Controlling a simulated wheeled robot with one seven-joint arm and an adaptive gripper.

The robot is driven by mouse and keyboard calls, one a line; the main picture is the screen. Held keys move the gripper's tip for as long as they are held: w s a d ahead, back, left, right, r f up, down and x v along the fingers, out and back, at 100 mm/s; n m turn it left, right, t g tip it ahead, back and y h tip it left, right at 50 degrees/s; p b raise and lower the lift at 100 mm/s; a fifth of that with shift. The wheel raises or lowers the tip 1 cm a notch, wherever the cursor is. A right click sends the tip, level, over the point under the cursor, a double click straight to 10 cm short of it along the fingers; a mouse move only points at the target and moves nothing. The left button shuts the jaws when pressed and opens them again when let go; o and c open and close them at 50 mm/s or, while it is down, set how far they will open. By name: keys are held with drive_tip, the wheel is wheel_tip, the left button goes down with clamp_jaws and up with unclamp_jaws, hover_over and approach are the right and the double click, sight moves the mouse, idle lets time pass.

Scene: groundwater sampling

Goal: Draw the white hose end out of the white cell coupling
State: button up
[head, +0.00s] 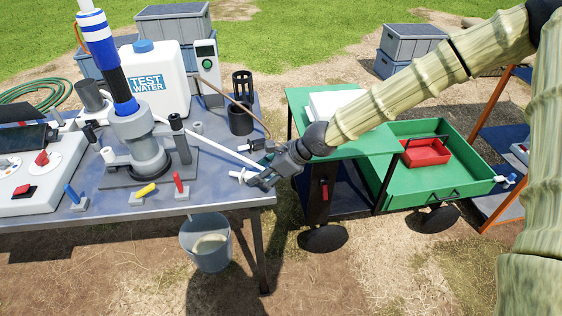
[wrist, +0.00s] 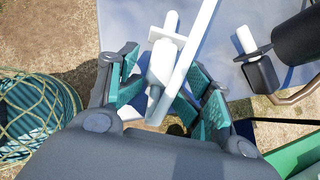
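My gripper (wrist: 164,98) is at the right edge of the metal table, its teal-padded fingers spread apart. Between them in the wrist view are a white flanged fitting (wrist: 160,62) and a white hose (wrist: 197,48) passing close beside it. I see gaps between the pads and these parts. In the head view the hose (head: 215,147) runs from the grey column device (head: 146,150) to my gripper (head: 258,178). The fitting (head: 241,175) shows just left of the fingers. I cannot tell which white part is the cell coupling, or whether the hose end sits in it.
A short white stub (wrist: 246,38) on a dark block stands right of the fingers, near a black cylinder (head: 241,118). A bucket (head: 207,242) stands below the table edge (head: 150,211). A green cart (head: 435,190) with a red tray (head: 426,152) is to the right.

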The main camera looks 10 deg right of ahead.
drive_tip(key=shift+s+d+r, duration=0.15)
drive_tip(key=shift+d+r, duration=0.1)
drive_tip(key=shift+r, duration=0.25)
drive_tip(key=shift+s+d+r, duration=0.1)
drive_tip(key=shift+d+r, duration=0.1)
drive_tip(key=shift+r, duration=0.25)
drive_tip(key=v, duration=0.7)
drive_tip(key=shift+s+r, duration=0.15)
drive_tip(key=shift+r, duration=0.05)
drive_tip(key=shift+d, duration=0.1)
